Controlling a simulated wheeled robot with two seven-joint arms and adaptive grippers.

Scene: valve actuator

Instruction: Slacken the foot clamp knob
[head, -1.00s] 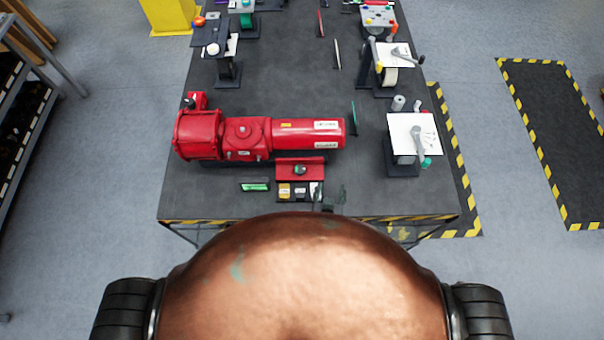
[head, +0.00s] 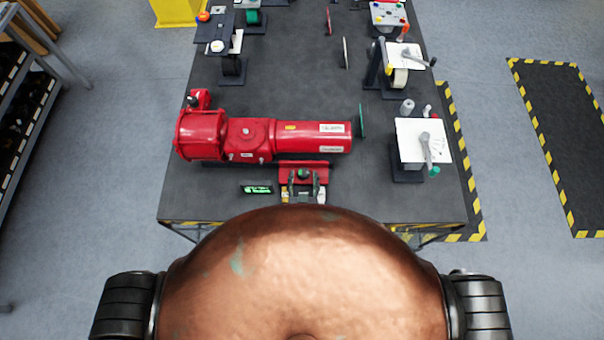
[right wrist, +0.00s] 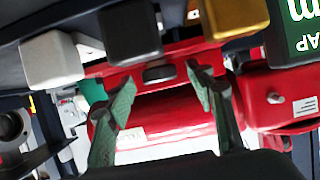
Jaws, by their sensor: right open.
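The red valve actuator (head: 246,139) lies across the table. In the right wrist view, a dark knob (right wrist: 158,73) shows against the red block, roughly between my fingertips. My right gripper (head: 304,182) is open at the front of the clamp, its two fingers apart on either side of the knob. It also shows in the right wrist view (right wrist: 160,78). Contact with the knob cannot be told. My left gripper is not in view.
White (right wrist: 52,60), black (right wrist: 130,33) and gold (right wrist: 236,15) blocks stand close to the fingers. A white-topped stand (head: 410,139) with a crank is on the right. The table between is clear.

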